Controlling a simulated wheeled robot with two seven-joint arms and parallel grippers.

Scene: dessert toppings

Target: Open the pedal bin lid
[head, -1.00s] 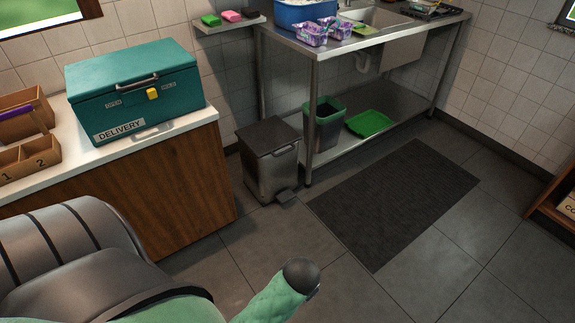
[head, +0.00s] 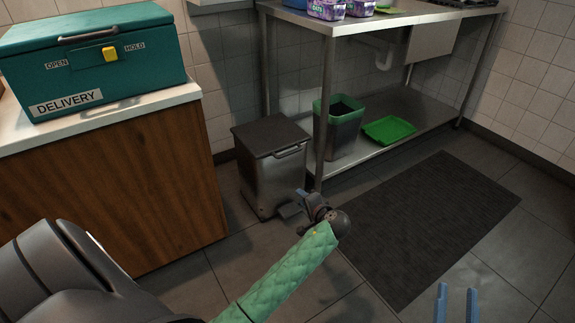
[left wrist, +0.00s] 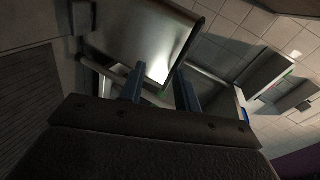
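The pedal bin (head: 272,178) is a steel box with a dark lid (head: 270,134), standing on the floor beside the steel table. The lid lies shut. Its pedal (head: 289,211) sticks out low at the front, partly crowded by my left gripper. My left gripper (head: 303,199) is low in front of the bin, close to the pedal; I cannot tell whether they touch. In the left wrist view my left gripper's blue fingers (left wrist: 160,90) stand apart with nothing seen between them, and the bin's shiny body (left wrist: 145,40) fills the space beyond. My right gripper (head: 457,300) is open and empty at the bottom right.
The steel table's leg (head: 322,130) stands just right of the bin. A green-rimmed bucket (head: 338,128) and a green tray (head: 389,129) sit on its lower shelf. A wooden counter (head: 120,190) with a teal delivery box (head: 95,60) is at left. A dark mat (head: 430,225) lies right.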

